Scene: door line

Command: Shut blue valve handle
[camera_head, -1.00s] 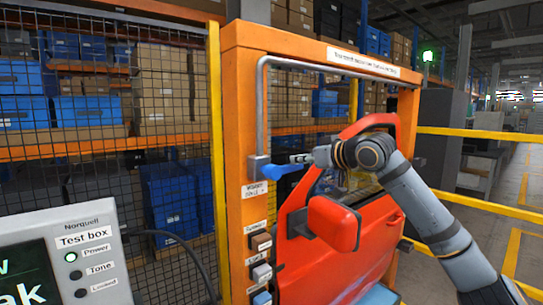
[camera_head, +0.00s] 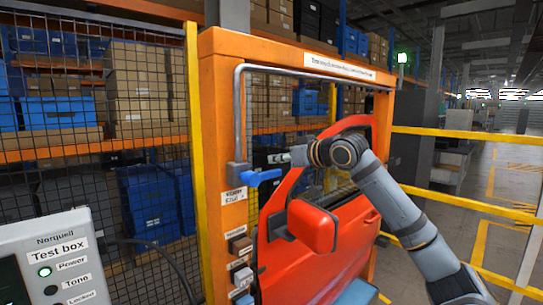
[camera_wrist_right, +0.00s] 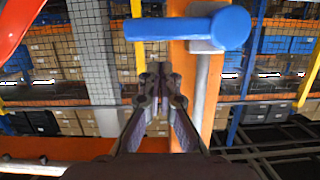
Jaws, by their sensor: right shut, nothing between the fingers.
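The blue valve handle (camera_head: 263,177) sits on a grey valve body at the foot of the vertical grey pipe (camera_head: 238,120), on the orange frame's left post. Its lever points right, crosswise to the pipe. In the right wrist view the handle (camera_wrist_right: 188,28) lies across the top, its round hub at the right. My right gripper (camera_head: 295,156) is shut and empty, just above and right of the lever's free end in the head view. In the wrist view its closed fingertips (camera_wrist_right: 160,78) appear below the lever, apparently apart from it. My left gripper is out of view.
A red car door (camera_head: 325,245) with a protruding mirror (camera_head: 311,226) stands in the orange frame (camera_head: 212,130), below my right arm. Labelled buttons (camera_head: 240,245) sit below the valve. A grey test box (camera_head: 60,265) is at lower left. Mesh fencing and shelves stand behind.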

